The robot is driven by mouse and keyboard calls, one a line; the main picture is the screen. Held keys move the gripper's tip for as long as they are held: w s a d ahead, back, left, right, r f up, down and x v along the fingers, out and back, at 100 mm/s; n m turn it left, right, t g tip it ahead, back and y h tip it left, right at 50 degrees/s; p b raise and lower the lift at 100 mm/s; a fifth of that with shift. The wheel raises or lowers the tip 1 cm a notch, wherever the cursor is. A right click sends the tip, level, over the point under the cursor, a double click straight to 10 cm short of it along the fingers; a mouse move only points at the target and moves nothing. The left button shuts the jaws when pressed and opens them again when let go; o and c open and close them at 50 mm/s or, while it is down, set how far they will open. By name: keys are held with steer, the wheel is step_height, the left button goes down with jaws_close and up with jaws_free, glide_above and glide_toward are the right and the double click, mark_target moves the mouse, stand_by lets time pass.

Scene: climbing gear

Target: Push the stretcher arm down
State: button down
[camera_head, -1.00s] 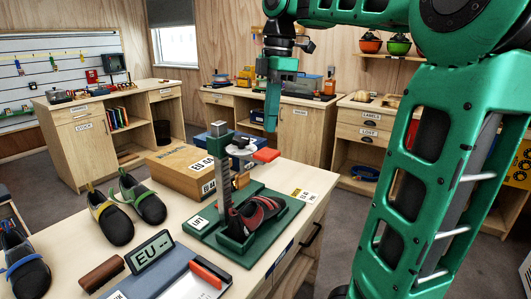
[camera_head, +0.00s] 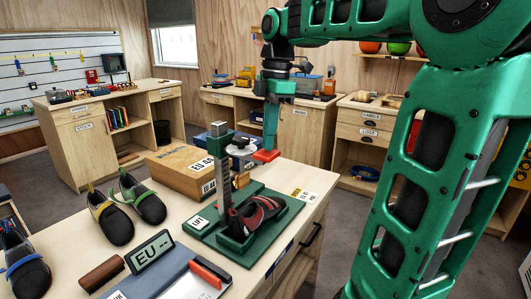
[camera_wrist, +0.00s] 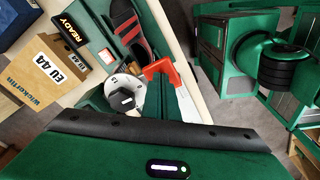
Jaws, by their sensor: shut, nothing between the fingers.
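The stretcher (camera_head: 222,180) stands on a green base on the bench, with a grey toothed post and a round silver knob (camera_wrist: 122,95). Its arm ends in a red handle (camera_head: 266,155), which sticks out to the right of the post; the handle also shows in the wrist view (camera_wrist: 162,70). A red and black shoe (camera_head: 258,214) sits in the base below. My gripper (camera_head: 270,148) is shut and points down, its tips at the red handle. The tips look to be touching it or just behind it; I cannot tell which.
A cardboard box (camera_head: 186,172) marked EU 44 stands behind the stretcher. Several shoes (camera_head: 111,222) stand at left, and a sizing device with an EU display (camera_head: 152,250) is in front. The bench's right edge (camera_head: 318,205) is close by, with open floor beyond.

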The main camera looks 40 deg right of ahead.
step_height(320, 180, down, 14)
steer(key=s+d, duration=0.1)
steer(key=d, duration=0.2)
steer(key=shift+r, duration=0.2)
stand_by(1.3)
step_height(320, 180, up, 11)
steer(key=shift+d+f, duration=0.15)
steer(key=shift+d, duration=0.3)
stand_by(0.6)
